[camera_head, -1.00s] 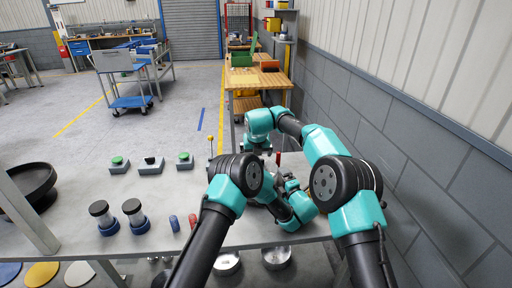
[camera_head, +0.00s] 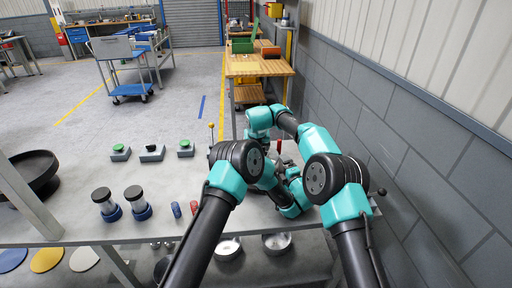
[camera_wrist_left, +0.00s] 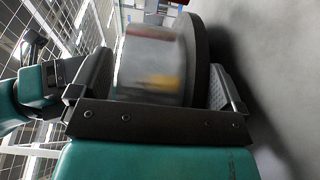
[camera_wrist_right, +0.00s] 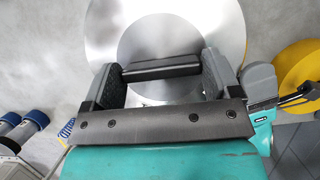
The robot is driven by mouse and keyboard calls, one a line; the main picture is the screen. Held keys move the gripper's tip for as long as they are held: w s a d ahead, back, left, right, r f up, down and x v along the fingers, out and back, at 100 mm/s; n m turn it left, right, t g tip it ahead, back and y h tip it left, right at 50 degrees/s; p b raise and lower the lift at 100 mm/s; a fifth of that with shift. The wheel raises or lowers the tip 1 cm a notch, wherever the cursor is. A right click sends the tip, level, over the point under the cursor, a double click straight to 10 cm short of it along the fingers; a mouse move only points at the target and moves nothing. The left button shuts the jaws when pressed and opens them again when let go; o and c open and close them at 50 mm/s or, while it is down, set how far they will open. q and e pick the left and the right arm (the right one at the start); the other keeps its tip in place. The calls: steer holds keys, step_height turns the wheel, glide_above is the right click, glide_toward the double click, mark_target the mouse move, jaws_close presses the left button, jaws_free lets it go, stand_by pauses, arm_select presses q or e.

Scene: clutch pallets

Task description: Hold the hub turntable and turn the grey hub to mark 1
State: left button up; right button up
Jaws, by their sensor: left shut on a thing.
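In the left wrist view my left gripper (camera_wrist_left: 162,78) is shut on a blurred grey round metal piece (camera_wrist_left: 148,65) with red and yellow marks, backed by a dark disc (camera_wrist_left: 196,55). I cannot tell whether this piece is the turntable or the hub. In the right wrist view my right gripper (camera_wrist_right: 165,72) has its fingers wide apart, with a dark bar (camera_wrist_right: 163,67) spanning between them. A broad shiny metal disc (camera_wrist_right: 230,22) lies just beyond it. I cannot tell whether the fingers press the bar. In the head view my arms hide the turntable, hub and mark 1.
Two black-capped jars (camera_head: 105,204) stand nearer, and a black bowl (camera_head: 38,175) is far left. A block wall (camera_head: 400,150) is close on the right.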

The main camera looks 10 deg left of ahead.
steer(key=c, duration=0.6)
steer(key=o, duration=1.1)
steer(key=shift+r, duration=0.1)
steer(key=v, duration=1.1)
steer(key=shift+s+r, duration=0.15)
steer(key=shift+r, duration=0.25)
